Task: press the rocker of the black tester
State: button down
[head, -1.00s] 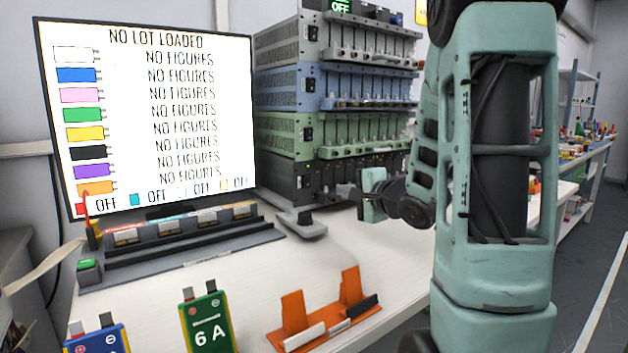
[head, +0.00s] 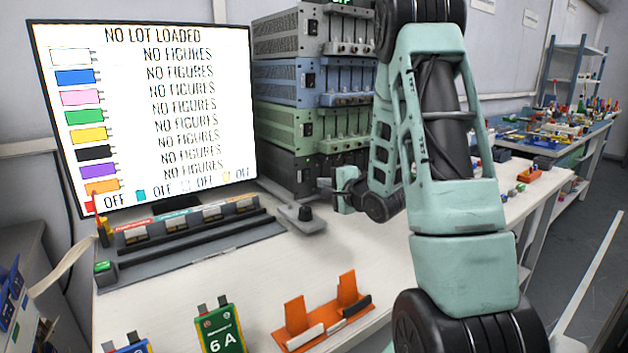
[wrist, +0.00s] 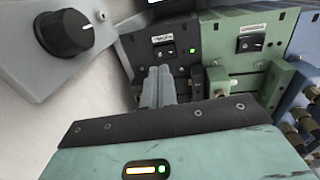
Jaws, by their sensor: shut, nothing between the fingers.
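The black tester (head: 280,171) is the lowest unit of the stack beside the monitor. In the wrist view its dark front (wrist: 128,40) carries a black rocker (wrist: 165,51) under a white label, with a lit green lamp (wrist: 192,51) to the right. My gripper (wrist: 160,72) is shut and empty, its fingertips pointing at that front just below the rocker in the picture. I cannot tell whether they touch it. In the head view my gripper (head: 327,184) is in front of the black tester, and the arm hides the right part of the stack.
Green (head: 282,126), blue (head: 278,78) and grey (head: 277,36) testers are stacked above. The green tester's rocker (wrist: 250,44) is near in the wrist view. A knob unit (head: 303,217) stands close left of my gripper. An orange stand (head: 292,318) and cells are at the front.

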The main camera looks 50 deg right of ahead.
aim_at(308, 179)
jog(key=shift+x, duration=2.7)
jog(key=shift+f+b, duration=0.1)
jog(key=shift+b, duration=0.25)
